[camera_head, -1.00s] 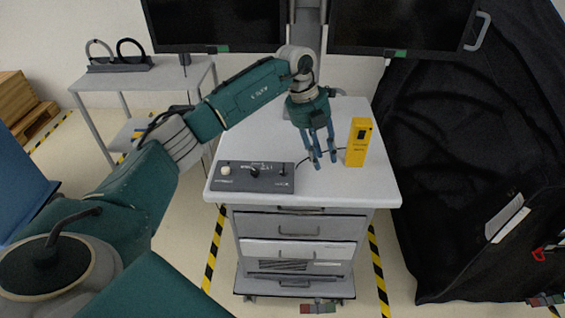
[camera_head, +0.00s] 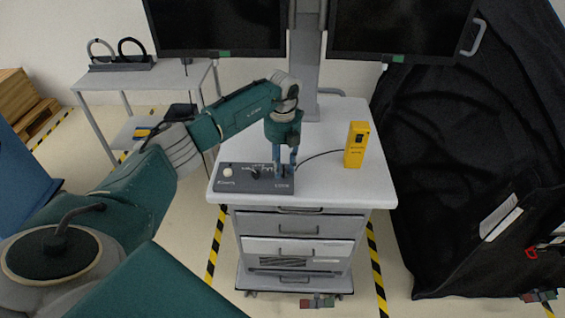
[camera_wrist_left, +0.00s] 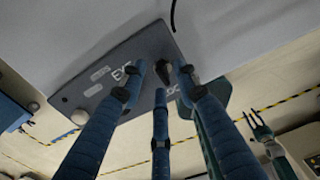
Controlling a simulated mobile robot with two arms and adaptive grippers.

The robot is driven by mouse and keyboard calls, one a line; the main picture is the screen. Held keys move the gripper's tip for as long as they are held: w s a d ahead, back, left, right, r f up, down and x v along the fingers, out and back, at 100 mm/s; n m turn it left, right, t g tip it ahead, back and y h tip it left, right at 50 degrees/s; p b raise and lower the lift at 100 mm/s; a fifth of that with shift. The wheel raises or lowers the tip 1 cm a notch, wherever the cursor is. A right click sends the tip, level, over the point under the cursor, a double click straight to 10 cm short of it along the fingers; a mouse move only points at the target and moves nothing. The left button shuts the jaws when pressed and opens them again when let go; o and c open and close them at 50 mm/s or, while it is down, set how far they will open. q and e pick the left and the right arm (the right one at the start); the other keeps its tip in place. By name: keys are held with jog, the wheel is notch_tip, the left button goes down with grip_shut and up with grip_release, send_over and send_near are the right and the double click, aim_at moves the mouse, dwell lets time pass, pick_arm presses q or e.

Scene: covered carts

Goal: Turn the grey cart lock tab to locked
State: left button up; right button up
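In the left wrist view a small dark tab (camera_wrist_left: 163,67) shows between the fingertips of the left gripper (camera_wrist_left: 160,80). The fingers are apart around it; contact cannot be told. Its turn position is unclear. What seems to be my right gripper (camera_wrist_left: 257,124) hangs low with fingers spread in the left wrist view.
A yellow box (camera_head: 355,145) stands upright on the cart top, right of the gripper, with a black cable near it. A monitor post (camera_head: 306,60) rises behind. A black-covered cart (camera_head: 460,170) stands at the right. The cart top's front right is clear.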

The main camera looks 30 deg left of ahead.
pick_arm(q)
jog(key=shift+f, duration=0.3)
grip_shut()
